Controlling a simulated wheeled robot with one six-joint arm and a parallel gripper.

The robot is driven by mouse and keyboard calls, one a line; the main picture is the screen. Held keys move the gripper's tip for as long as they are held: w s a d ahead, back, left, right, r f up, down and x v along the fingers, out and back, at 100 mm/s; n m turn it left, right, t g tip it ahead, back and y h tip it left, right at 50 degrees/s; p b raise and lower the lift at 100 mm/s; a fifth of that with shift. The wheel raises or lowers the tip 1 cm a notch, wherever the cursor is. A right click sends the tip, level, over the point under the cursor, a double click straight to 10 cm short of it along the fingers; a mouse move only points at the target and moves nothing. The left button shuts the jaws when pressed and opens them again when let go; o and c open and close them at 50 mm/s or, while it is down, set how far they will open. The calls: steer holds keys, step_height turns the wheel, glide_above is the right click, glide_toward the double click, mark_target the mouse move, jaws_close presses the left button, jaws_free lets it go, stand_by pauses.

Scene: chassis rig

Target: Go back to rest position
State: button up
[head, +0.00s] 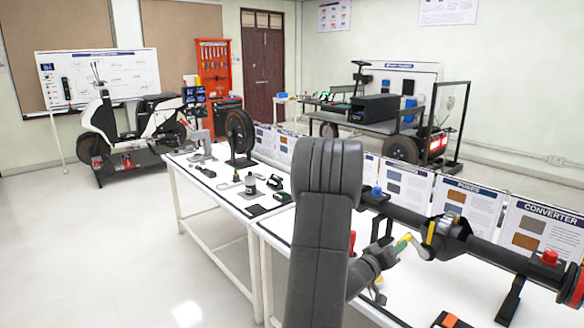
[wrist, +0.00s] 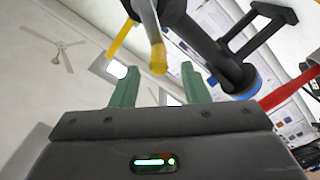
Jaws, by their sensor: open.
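My gripper (wrist: 158,75) shows in the wrist view with its two green fingers spread apart and nothing clamped between them. A pale rod with a yellow tip (wrist: 157,58) hangs in front of the gap between the fingers; I cannot tell whether it touches them. In the head view my gripper (head: 388,252) is low over the white table, beside the dark shaft rig (head: 485,250). My dark arm rises in the middle and hides part of the table. A yellow-green piece (head: 402,244) is right at the fingertips.
The white table (head: 228,196) holds a black wheel (head: 239,132) and several small tools. Upright info panels (head: 465,208) line its back edge. A scooter (head: 125,120) stands at the left and a chassis rig (head: 400,110) behind. The floor (head: 110,250) at left is clear.

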mark_target(410, 236)
steer(key=p+x, duration=0.1)
steer(key=x, duration=0.7)
steer(key=shift+d+r, duration=0.15)
steer(key=shift+d, duration=0.1)
steer(key=shift+m, duration=0.3)
steer(key=shift+s+r+m, duration=0.2)
steer(key=shift+r+m, duration=0.1)
steer(key=shift+m, duration=0.2)
steer(key=shift+r, duration=0.1)
